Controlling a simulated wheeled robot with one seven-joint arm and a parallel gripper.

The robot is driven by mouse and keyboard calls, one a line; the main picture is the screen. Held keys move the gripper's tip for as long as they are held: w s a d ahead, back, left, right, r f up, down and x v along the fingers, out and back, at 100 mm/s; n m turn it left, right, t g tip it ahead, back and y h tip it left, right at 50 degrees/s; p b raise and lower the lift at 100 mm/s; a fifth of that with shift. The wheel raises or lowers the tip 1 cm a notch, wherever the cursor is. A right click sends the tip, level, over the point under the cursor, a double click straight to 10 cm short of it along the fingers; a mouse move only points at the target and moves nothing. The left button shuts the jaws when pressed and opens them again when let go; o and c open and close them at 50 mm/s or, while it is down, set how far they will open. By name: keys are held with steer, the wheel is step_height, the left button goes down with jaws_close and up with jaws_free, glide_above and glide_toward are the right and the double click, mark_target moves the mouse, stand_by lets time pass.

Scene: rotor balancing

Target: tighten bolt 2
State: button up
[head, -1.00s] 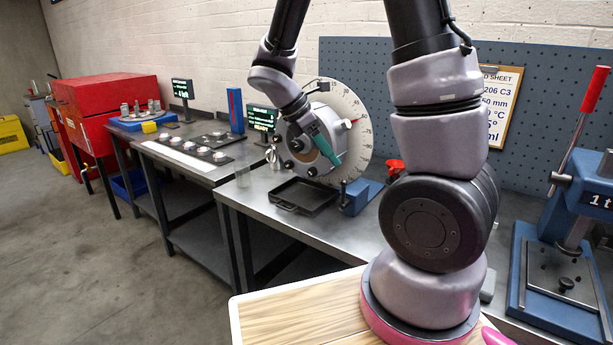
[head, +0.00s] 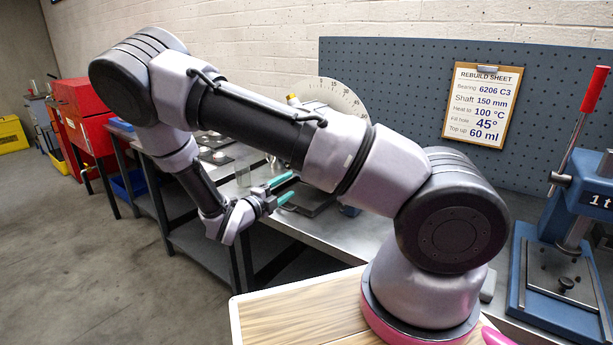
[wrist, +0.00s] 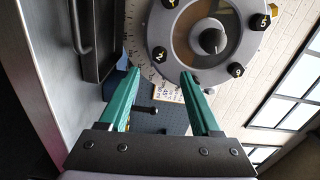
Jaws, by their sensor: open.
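The round grey flange (wrist: 182,38) shows at the top of the wrist view, with a dark central knob (wrist: 212,41) and numbered black bolts around it. One bolt (wrist: 159,54) lies near the line between my fingertips; others sit at the upper right (wrist: 260,22) and lower right (wrist: 235,70). The digits are too small and turned for me to be sure which is bolt 2. My gripper (wrist: 161,73) is open and empty, apart from the flange. In the head view my gripper (head: 293,187) is left of the stand, whose graduated dial (head: 343,95) is mostly hidden by my arm.
A blue press (head: 570,230) stands at the right and a rebuild sheet (head: 482,105) hangs on the pegboard (head: 400,75). Red cabinets (head: 85,105) stand at the left. Open floor lies in front of the benches.

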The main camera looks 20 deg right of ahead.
steer(key=x, duration=1)
steer(key=shift+d, duration=0.1)
jaws_close()
